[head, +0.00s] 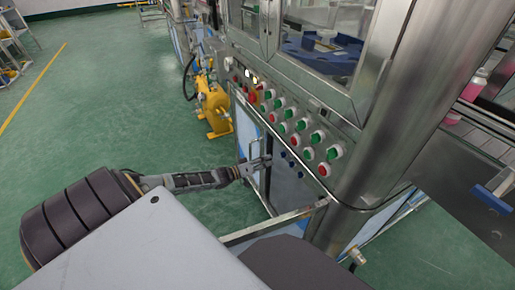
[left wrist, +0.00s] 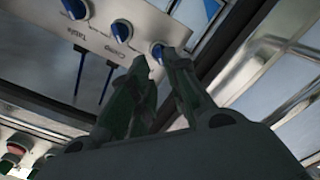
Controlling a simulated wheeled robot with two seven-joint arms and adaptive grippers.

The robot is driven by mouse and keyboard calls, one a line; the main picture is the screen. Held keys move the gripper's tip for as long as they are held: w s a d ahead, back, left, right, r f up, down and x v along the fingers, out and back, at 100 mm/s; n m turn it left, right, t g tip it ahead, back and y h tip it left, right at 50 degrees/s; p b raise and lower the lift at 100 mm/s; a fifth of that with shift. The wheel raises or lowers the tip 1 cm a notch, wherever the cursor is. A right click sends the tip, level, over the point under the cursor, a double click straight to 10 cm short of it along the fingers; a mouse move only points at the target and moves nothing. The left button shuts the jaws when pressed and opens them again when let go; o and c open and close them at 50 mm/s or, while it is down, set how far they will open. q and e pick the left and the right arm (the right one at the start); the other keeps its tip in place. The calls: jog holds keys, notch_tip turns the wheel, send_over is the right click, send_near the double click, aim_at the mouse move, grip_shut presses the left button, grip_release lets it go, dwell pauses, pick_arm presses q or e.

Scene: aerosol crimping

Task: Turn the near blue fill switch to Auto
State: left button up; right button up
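A row of small blue switches (head: 291,164) sits low on the steel control panel, below the red and green buttons. In the left wrist view, three blue knobs show: one at the top left (left wrist: 75,9), one in the middle (left wrist: 121,30) and one at the fingertips (left wrist: 158,52). Labels reading Table and Crimp are beside them; no Fill label is readable. My left gripper (head: 268,160) is at the far-left end of the row. In the left wrist view its fingers (left wrist: 157,60) are parted, with the third knob at their gap; contact cannot be told. My right gripper is not visible.
Red and green buttons (head: 302,125) cover the panel above the switches. A steel corner post (head: 372,150) stands to the right, and an open-framed cabinet door (head: 272,222) juts out below. A yellow machine (head: 214,106) stands behind. Green floor (head: 110,110) is clear at left.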

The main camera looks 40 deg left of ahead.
pick_arm(q)
jog(key=shift+v, duration=2.2)
